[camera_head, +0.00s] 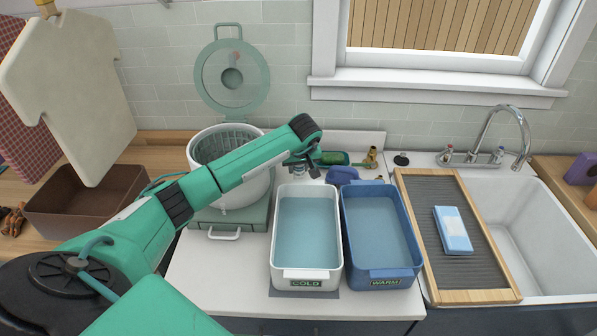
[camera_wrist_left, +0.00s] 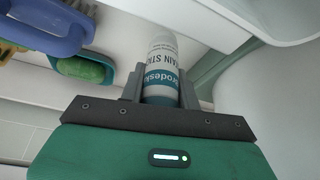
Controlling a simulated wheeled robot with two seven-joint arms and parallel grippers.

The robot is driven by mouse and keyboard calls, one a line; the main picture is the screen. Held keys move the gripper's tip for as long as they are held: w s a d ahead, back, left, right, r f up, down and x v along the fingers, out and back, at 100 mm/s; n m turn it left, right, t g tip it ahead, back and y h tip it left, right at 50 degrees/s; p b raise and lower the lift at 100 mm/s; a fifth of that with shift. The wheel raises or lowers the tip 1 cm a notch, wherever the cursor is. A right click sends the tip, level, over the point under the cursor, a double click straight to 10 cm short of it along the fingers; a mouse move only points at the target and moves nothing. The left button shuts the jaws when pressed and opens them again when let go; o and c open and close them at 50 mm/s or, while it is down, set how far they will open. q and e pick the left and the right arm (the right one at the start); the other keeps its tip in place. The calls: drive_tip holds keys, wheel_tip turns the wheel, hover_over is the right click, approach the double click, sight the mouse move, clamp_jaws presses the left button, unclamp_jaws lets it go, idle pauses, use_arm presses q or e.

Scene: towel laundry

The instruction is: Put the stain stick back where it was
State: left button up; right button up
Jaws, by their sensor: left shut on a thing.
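The stain stick (camera_wrist_left: 163,62) is a white tube with a teal band and printed lettering, seen in the left wrist view. My left gripper (camera_wrist_left: 161,90) is shut on it, with one finger on each side of the tube. In the head view my left gripper (camera_head: 302,165) is at the back of the counter, behind the white COLD basin and right of the washer tub. The stick is mostly hidden there by my arm. I cannot tell whether the stick touches a surface. My right gripper is not in view.
The COLD basin (camera_head: 280,272) and blue WARM basin (camera_head: 411,276) hold water in front. A blue brush (camera_head: 342,174), a green item (camera_head: 333,158) and a brass tap (camera_head: 371,158) sit close right of the gripper. The washer tub (camera_head: 196,175) stands left with its lid raised.

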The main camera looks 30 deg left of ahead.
sight(298, 174)
use_arm(q)
wheel_tip(298, 174, down, 2)
drive_tip(key=shift+f+p, duration=0.25)
drive_tip(key=shift+p, duration=0.05)
drive_tip(key=shift+f, duration=0.3)
drive_tip(key=o, duration=1)
drive_tip(key=shift+c, duration=0.2)
drive_tip(key=shift+r, duration=0.1)
drive_tip(key=b+v, duration=0.4)
drive_tip(key=v, duration=0.8)
drive_tip(key=shift+r, duration=0.15)
